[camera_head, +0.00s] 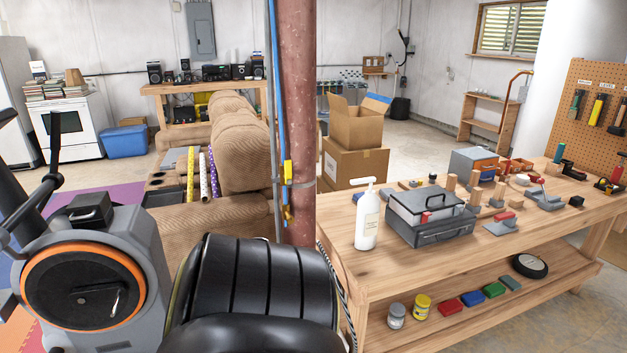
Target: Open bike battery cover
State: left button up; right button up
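An exercise bike (137,236) with a grey body stands at the lower left, close to me. Its side has a large dark disc (62,290) with an orange ring and a crank arm. A small black box-like part (88,212) sits on top of the grey body. Black handlebar arms (50,165) rise at the left edge. I cannot tell which part is the battery cover or whether it is open. Neither of my grippers is in view.
A large black ribbed rounded shape (270,275) fills the lower middle; I cannot tell what it belongs to. A red-brown column (298,120) stands behind it. A wooden workbench (400,275) at right holds a toolbox (428,231), white bottle (367,228) and tools. A brown sofa (238,150) is behind.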

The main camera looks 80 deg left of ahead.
aim_at(85, 206)
jog(key=u, duration=4)
jog(key=i, duration=0.7)
jog(key=u, duration=0.5)
